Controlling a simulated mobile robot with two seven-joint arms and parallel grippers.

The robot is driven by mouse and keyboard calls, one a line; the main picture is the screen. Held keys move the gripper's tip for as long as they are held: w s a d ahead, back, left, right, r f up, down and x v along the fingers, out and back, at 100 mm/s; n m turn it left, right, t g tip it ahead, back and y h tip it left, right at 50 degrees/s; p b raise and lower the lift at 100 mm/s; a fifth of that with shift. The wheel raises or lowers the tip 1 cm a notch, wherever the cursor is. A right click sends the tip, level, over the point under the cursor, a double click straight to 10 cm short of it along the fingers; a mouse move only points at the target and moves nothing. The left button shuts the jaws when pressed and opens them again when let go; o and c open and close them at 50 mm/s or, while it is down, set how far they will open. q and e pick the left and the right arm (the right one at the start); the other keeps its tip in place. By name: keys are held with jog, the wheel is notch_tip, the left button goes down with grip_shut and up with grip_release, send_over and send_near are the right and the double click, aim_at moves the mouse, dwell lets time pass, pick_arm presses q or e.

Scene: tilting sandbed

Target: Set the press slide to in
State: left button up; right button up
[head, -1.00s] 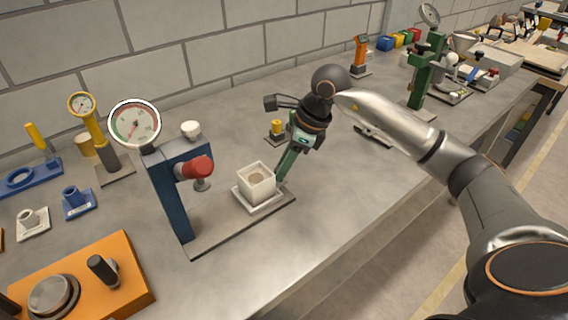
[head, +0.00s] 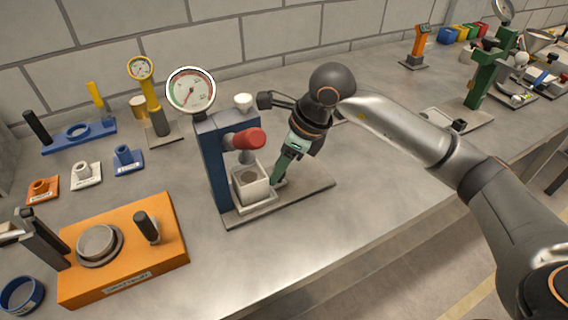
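The press has a blue upright frame (head: 217,170), a round dial gauge (head: 191,91) on top and a red-ended lever (head: 248,139). Its slide carries a white square cup (head: 250,189) with brownish material inside. The cup sits close to the blue frame, below the ram, on the grey base plate (head: 312,190). My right gripper (head: 279,182) points down at the right side of the cup, its greenish fingers close against it. The fingers show as one narrow shape, so their opening and any hold are unclear. My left gripper is out of view.
An orange box (head: 125,268) with a round metal dish stands at the front left. Blue, white and orange small fixtures and a yellow gauge stand (head: 152,100) are at the left. A green press (head: 482,80) stands at the far right. The bench front is clear.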

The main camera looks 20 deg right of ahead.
jog(key=shift+d+r, duration=0.15)
jog(key=shift+r, duration=0.15)
jog(key=v, duration=1.2)
